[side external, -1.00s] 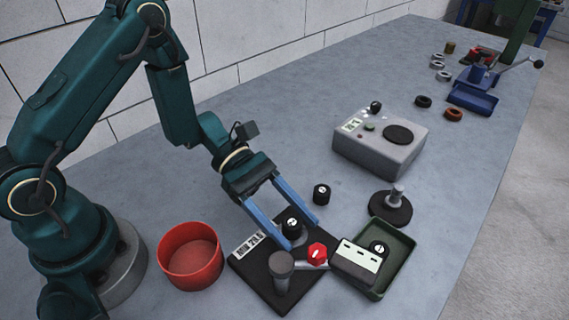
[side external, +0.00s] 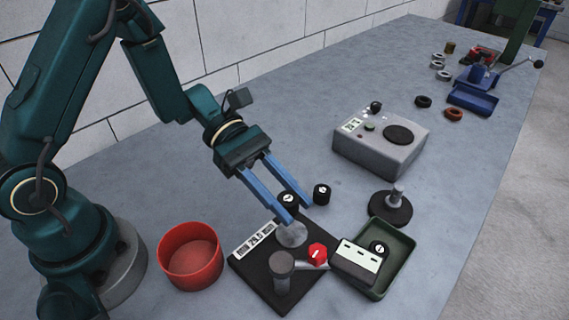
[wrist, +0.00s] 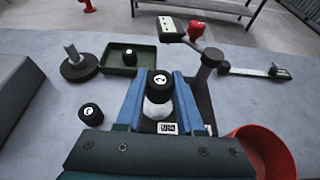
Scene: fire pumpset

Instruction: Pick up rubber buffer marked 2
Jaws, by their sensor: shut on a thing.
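A black rubber buffer with a white mark (side external: 288,199) is between the blue fingers of my gripper (side external: 298,211). In the wrist view the buffer (wrist: 158,80) reads 2, and the fingers (wrist: 158,92) press on both its sides. My gripper is shut on it and holds it just above a pale round seat (side external: 291,236) on the black base plate (side external: 262,274). A second black buffer (side external: 321,193) stands loose on the bench, right of my gripper. A third (side external: 379,248) sits in the green tray (side external: 403,262).
A red knob (side external: 317,253), a grey post (side external: 281,272) and a white-faced block (side external: 358,257) are close to the plate. A red bowl (side external: 190,258) stands left. A grey box (side external: 379,145) and a black disc with a stub (side external: 390,207) lie beyond.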

